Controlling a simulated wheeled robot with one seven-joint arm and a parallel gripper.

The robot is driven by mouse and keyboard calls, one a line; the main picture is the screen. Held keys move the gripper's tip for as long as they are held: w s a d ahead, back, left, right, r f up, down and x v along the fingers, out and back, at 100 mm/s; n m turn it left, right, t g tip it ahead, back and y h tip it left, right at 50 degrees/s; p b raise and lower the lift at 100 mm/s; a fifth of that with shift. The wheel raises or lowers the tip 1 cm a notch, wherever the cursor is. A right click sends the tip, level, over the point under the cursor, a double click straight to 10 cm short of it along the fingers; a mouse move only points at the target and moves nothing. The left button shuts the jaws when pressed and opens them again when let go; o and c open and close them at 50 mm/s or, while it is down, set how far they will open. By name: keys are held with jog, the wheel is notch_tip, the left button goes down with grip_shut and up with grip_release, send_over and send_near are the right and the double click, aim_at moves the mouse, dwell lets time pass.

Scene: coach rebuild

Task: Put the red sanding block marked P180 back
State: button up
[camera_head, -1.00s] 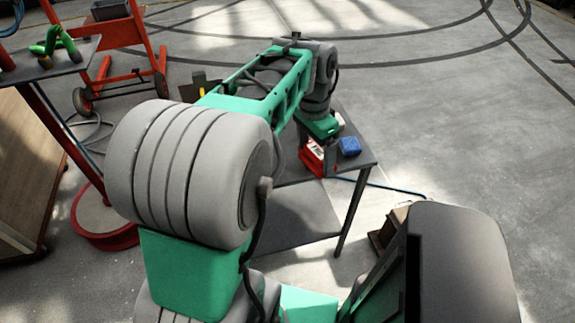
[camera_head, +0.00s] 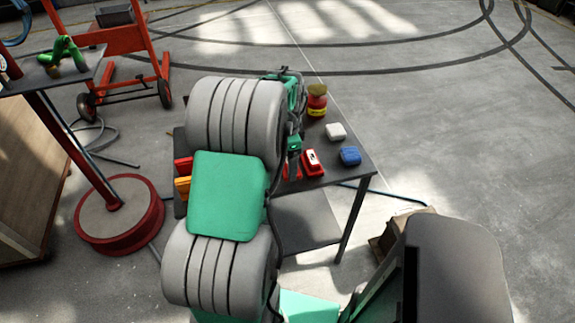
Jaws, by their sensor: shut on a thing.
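My gripper (camera_head: 293,156) is mostly hidden behind my own arm, over the table. It appears shut on a red block (camera_head: 290,173), of which only a small part shows. I cannot read any marking on it. Another red block with a white label (camera_head: 312,160) sits on the table just right of my gripper; its lettering is too small to read. I cannot tell whether the held block touches the table.
A red-based stand (camera_head: 120,215) is further left.

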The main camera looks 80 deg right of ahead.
notch_tip(320, 180, down, 3)
jog(key=shift+r+p, duration=0.1)
jog(key=shift+p, duration=0.3)
jog(key=shift+f, duration=0.2)
jog(key=shift+c, duration=0.6)
jog(key=o, duration=1.1)
jog(key=shift+d, duration=0.1)
jog(key=shift+o, duration=0.2)
